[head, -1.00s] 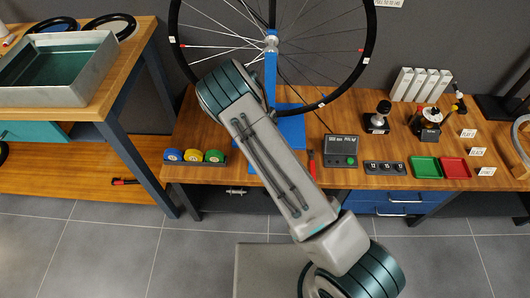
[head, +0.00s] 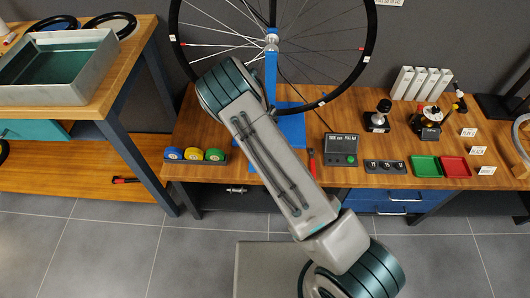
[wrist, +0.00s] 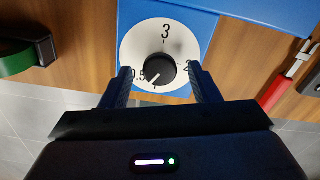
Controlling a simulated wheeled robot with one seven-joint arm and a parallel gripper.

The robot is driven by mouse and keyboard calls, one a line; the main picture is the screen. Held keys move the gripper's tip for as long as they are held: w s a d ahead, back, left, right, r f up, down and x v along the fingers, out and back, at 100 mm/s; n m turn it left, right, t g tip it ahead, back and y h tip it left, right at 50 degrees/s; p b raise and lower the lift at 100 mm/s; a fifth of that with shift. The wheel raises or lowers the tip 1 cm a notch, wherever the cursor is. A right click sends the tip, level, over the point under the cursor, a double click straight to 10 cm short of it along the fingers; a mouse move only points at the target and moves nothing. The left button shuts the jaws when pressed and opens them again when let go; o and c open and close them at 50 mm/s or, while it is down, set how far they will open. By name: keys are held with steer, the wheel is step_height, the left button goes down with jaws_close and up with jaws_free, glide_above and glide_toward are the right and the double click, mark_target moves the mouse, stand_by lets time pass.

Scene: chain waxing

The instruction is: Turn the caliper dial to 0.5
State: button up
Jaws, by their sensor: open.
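The caliper dial (wrist: 165,31) shows in the wrist view as a white disc on a blue plate, with a 3 at its top, a .5 at lower left and a 2 at right. Its round black knob (wrist: 161,68) sits in the middle, with a light pointer mark toward the lower left, near the .5. My gripper (wrist: 159,71) is open, with one dark finger on each side of the knob in the picture. I cannot tell whether they touch it. In the head view my arm hides the dial and the gripper.
A red-handled tool (wrist: 277,92) lies right of the dial, and a green roll (wrist: 16,58) in a dark holder stands left. In the head view, the wheel (head: 371,45) on its blue stand (head: 271,75) rises behind my arm. A grey control box (head: 341,148) stands to the right.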

step_height(320, 180, up, 13)
steer(key=shift+r, duration=0.2)
stand_by(0.4)
